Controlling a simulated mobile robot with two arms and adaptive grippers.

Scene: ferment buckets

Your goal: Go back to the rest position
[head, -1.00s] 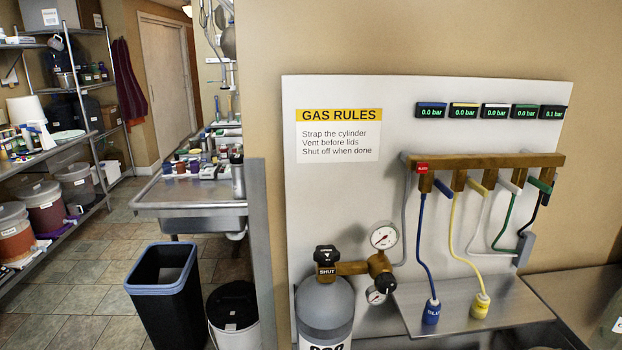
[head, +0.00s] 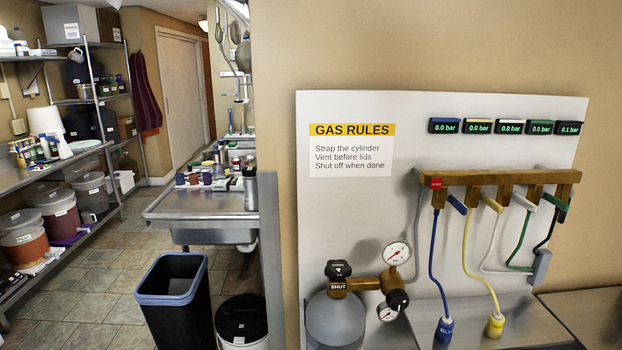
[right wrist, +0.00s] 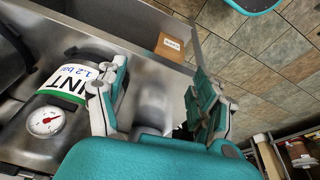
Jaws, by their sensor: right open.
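My right gripper (right wrist: 158,92) shows in the right wrist view, with its two teal and grey fingers spread apart. A pale, blurred cylindrical shape (right wrist: 151,105) shows in the gap beyond them; I cannot tell what it is or how far off. No held object shows between the fingertips. To the left of the fingers is a vessel (right wrist: 62,100) with a green and white label reading "1.2 bar" and a round gauge (right wrist: 46,121). Neither gripper shows in the head view, and my left gripper is in no view.
In the head view, a gas cylinder (head: 335,322) stands before the gas rules board (head: 370,215), its knob marked "SHUT". A bin (head: 172,310) stands by the steel sink bench (head: 200,203). Floor (head: 90,270) is clear between shelves and bin.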

